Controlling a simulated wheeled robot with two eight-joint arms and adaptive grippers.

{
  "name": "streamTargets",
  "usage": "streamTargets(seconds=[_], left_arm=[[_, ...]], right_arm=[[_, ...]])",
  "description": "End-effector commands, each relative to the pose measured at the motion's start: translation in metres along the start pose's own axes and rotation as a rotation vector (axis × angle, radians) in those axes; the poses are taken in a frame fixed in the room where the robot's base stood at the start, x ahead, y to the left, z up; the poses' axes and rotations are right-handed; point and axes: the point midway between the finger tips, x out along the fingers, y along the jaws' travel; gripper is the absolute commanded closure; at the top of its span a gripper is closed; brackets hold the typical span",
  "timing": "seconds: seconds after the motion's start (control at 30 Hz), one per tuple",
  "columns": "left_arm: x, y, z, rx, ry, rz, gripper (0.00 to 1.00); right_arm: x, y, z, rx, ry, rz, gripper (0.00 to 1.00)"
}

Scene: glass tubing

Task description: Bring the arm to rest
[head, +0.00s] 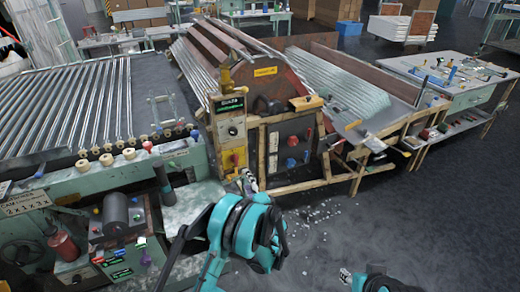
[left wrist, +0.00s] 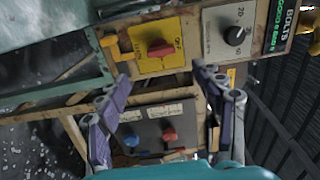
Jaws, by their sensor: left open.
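My left gripper (head: 250,183) is in front of the lower part of a wood-framed control box on the central machine. In the left wrist view the left gripper (left wrist: 160,80) has its two purple-grey fingers spread apart with nothing held between them. A red switch on a yellow plate (left wrist: 160,48) shows just beyond the gap; I cannot tell how close the tips are to it. The yellow plate also shows in the head view (head: 233,160). The tip of my right gripper (head: 345,275) shows small at the bottom edge, and its jaws cannot be made out.
A black dial (left wrist: 236,36) sits beside the yellow plate. A dark panel (left wrist: 150,132) carries a blue and a red knob. A roller bed of tubes (head: 70,100) is at left, a tool table (head: 455,70) at right. White scraps lie on the open floor (head: 400,215).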

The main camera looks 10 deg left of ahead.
Motion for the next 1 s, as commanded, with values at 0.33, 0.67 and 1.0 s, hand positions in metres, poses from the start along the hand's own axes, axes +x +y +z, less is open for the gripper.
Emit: streamTargets(seconds=[0.33, 0.67, 1.0], left_arm=[[0.003, -0.041, 0.029, -0.115, -0.046, 0.136, 0.33], [-0.046, -0.103, 0.106, -0.411, -0.145, 0.458, 0.33], [-0.159, -0.123, 0.177, -0.736, -0.23, 0.772, 0.33]], right_arm=[[0.0, 0.0, 0.0, 0.0, 0.0, 0.0, 0.6], [0.0, 0.0, 0.0, 0.0, 0.0, 0.0, 0.6], [0.0, 0.0, 0.0, 0.0, 0.0, 0.0, 0.6]])
